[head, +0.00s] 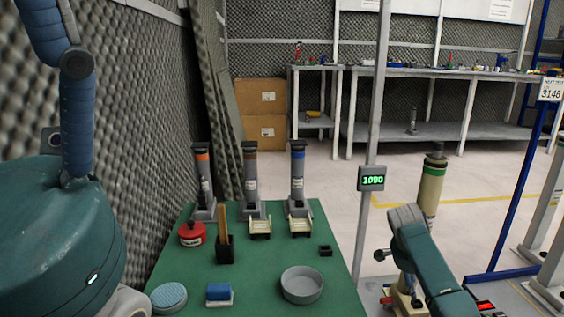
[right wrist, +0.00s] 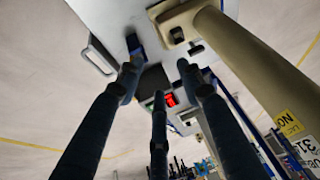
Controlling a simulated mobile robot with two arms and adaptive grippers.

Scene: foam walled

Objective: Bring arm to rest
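My right arm (head: 432,262) comes in at the lower right of the head view, bent beside a cream tube with a green band (head: 431,190). Its gripper is mostly hidden there. In the right wrist view my right gripper (right wrist: 157,80) has its dark fingers spread apart, with nothing seen held between them. A cream tube (right wrist: 250,70) stands close to the right of the fingers. My left arm (head: 77,125) hangs at the left edge of the head view; its gripper is out of the picture.
A green table (head: 255,285) holds several dispensers, a grey round dish (head: 302,286), a red can (head: 192,234) and a brush in a black holder (head: 224,248). A post with a display (head: 371,179) stands between the table and my right arm. Open floor lies behind.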

